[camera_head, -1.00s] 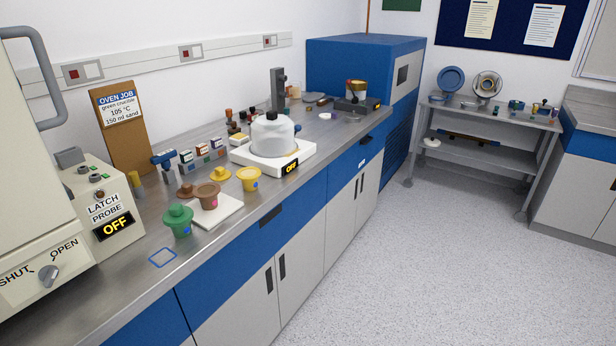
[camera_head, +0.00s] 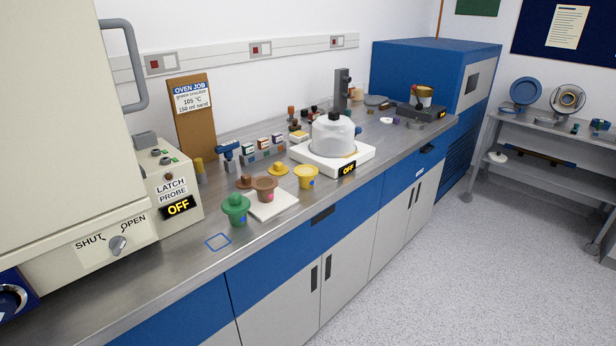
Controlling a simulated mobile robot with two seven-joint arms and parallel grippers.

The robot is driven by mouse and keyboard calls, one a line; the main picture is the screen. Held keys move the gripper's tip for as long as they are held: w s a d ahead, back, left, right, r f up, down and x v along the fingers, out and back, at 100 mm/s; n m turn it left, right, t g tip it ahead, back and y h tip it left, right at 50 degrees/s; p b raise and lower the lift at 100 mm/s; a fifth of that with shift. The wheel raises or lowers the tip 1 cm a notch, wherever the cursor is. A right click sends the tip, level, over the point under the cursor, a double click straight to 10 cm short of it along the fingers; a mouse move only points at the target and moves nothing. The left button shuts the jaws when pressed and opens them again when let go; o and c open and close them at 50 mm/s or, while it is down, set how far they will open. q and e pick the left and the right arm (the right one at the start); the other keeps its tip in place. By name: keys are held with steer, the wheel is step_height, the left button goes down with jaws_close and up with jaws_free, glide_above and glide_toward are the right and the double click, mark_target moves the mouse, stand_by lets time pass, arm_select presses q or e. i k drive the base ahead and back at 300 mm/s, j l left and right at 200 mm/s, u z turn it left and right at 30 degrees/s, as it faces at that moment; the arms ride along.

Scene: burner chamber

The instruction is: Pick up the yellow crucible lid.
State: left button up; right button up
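The yellow crucible lid (camera_head: 278,169) lies on the steel bench, a small yellow disc with a knob on top. It is behind and left of the open yellow crucible (camera_head: 306,177), apart from it. A brown lid (camera_head: 244,181) lies to its left, and a brown crucible (camera_head: 265,189) stands in front of it at the white tile (camera_head: 276,207). A green crucible with its green lid on (camera_head: 236,209) stands nearest the front. Neither of my grippers is in view.
The latch probe box (camera_head: 172,186) and a large cream oven (camera_head: 60,140) are at left. A blue square outline (camera_head: 218,242) marks bare bench. The floor (camera_head: 440,270) is clear.

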mark_target(278, 169)
steer(key=i+l+u, duration=0.1)
steer(key=i+l, duration=0.35)
steer(key=l, duration=0.2)
steer(key=i+l+u, duration=0.15)
steer(key=l, duration=0.2)
steer(key=i+l, duration=0.25)
steer(key=l, duration=0.15)
steer(key=j+u, duration=0.05)
